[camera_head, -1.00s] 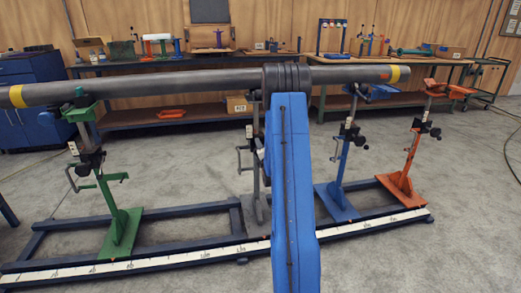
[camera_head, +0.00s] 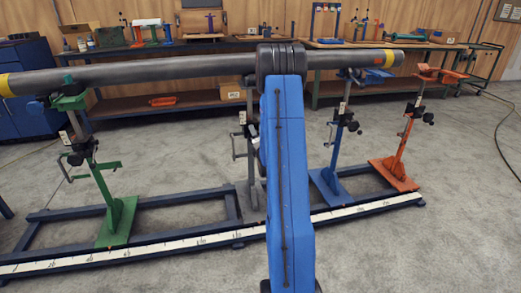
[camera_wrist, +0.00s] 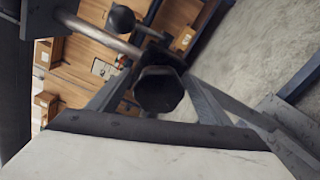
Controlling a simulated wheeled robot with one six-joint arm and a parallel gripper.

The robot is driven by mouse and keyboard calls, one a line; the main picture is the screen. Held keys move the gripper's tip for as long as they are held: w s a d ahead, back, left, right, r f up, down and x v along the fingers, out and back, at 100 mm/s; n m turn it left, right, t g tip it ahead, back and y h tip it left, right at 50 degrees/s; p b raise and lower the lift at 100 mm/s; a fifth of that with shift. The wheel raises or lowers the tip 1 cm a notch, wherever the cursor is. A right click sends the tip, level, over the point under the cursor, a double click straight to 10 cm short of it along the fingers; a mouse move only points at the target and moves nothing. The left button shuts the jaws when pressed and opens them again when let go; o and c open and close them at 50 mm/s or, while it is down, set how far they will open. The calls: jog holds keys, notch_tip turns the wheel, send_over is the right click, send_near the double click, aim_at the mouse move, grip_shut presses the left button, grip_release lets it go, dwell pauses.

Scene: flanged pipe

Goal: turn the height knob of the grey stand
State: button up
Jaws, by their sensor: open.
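The grey stand (camera_head: 252,165) is under the long dark pipe (camera_head: 160,70), partly hidden behind my blue arm in the head view. Its crank side shows just left of the arm. In the wrist view a dark faceted knob (camera_wrist: 159,91) is at the centre, close to the camera, with a metal rod (camera_wrist: 92,30) and a black ball (camera_wrist: 121,18) beyond it. My gripper (camera_wrist: 160,78) is open in the wrist view, its grey fingers on either side of the knob. I cannot tell whether they touch it. The head view hides my gripper.
A green stand (camera_head: 121,212) is at the left; a blue stand (camera_head: 328,182) and an orange stand (camera_head: 396,170) are at the right. A dark blue floor frame (camera_head: 170,203) with a white scale strip (camera_head: 180,245) joins them. Workbenches (camera_head: 210,47) line the back wall.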

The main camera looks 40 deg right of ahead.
jog(key=v, duration=1.4)
jog(key=shift+s, duration=0.3)
